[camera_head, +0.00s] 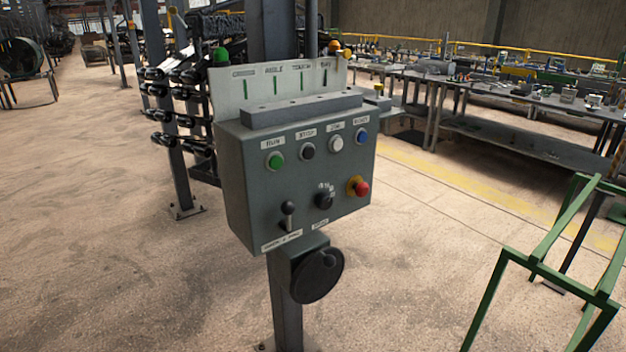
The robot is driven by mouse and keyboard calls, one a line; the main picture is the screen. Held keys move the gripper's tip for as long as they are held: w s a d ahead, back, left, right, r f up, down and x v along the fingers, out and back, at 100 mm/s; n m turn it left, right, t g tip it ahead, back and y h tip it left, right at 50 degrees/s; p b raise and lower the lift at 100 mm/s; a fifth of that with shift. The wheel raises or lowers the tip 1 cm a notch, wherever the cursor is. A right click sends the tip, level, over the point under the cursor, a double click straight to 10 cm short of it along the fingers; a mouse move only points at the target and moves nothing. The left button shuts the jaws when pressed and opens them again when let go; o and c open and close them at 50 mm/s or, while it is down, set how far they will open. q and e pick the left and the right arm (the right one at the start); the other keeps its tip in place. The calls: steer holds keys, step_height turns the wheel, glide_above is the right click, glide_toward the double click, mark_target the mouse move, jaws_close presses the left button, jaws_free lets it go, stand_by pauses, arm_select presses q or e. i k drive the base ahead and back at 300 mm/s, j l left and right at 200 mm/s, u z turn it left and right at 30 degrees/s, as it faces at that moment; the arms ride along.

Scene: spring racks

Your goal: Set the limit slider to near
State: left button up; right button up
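A grey control box (240,185) stands on a post (285,320) in the middle of the view. A pale upright plate (226,98) at its top back carries small labels and several green vertical marks. A raised grey bar (300,110) lies along the box top in front of the plate. The front face has a black-knobbed lever (288,212) at lower left and a black rotary knob (324,200) beside it. I cannot tell which part is the limit slider; the small labels are hard to read. Neither gripper is in view.
The box front also has green (275,162), black (307,152), white (336,144) and blue (361,136) buttons and a red mushroom button (361,188). A black handwheel (317,276) sits below. A green frame (545,270) stands at right. Floor on the left is clear.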

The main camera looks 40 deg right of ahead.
mark_target(346, 53)
steer(key=z, duration=1.35)
